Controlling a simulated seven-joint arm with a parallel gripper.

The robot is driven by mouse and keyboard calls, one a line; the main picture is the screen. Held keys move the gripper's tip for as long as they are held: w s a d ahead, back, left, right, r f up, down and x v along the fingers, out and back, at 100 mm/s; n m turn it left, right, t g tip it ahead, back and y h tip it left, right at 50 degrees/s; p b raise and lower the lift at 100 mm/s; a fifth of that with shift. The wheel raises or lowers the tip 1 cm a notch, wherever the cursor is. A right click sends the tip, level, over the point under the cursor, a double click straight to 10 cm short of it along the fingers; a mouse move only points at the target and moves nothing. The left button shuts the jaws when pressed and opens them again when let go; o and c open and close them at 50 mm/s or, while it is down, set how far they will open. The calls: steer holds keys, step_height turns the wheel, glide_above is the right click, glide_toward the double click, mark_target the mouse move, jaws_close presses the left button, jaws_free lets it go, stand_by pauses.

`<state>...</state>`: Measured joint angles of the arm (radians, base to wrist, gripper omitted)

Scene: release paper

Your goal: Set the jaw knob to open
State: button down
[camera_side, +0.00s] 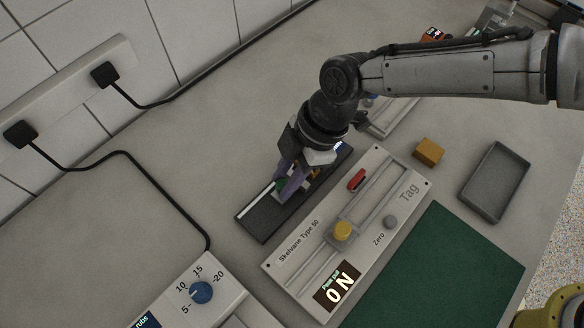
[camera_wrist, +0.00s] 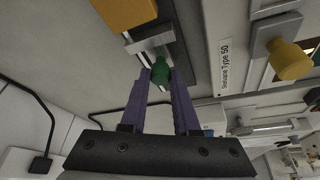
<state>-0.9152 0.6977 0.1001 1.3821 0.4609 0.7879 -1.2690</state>
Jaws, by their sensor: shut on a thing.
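A long dark device (camera_side: 262,222) with a pale strip along it lies on the worktop below my gripper. My gripper (camera_side: 288,186) points down at it, with its purple fingers closed on a green knob (camera_side: 281,184). In the wrist view the green knob (camera_wrist: 160,72) sits between the two fingertips of my gripper (camera_wrist: 160,82), beside a silver metal piece (camera_wrist: 150,43). An orange block (camera_wrist: 124,12) is just past that piece. The fingers hide part of the knob, and no open or closed marking is readable.
Right of the dark device is a panel (camera_side: 292,250) labelled Skelvane Type 50, with a yellow knob (camera_side: 342,230), a red slider (camera_side: 357,180) and an ON display (camera_side: 338,289). A blue dial (camera_side: 201,292), a loose orange block (camera_side: 429,151), a grey tray (camera_side: 519,171) and a green mat (camera_side: 440,270) lie around.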

mark_target(307, 186)
steer(key=shift+s+a, duration=0.65)
steer(key=c, duration=0.6)
jaws_free()
steer(key=shift+c, duration=0.2)
steer(key=v, duration=1.4)
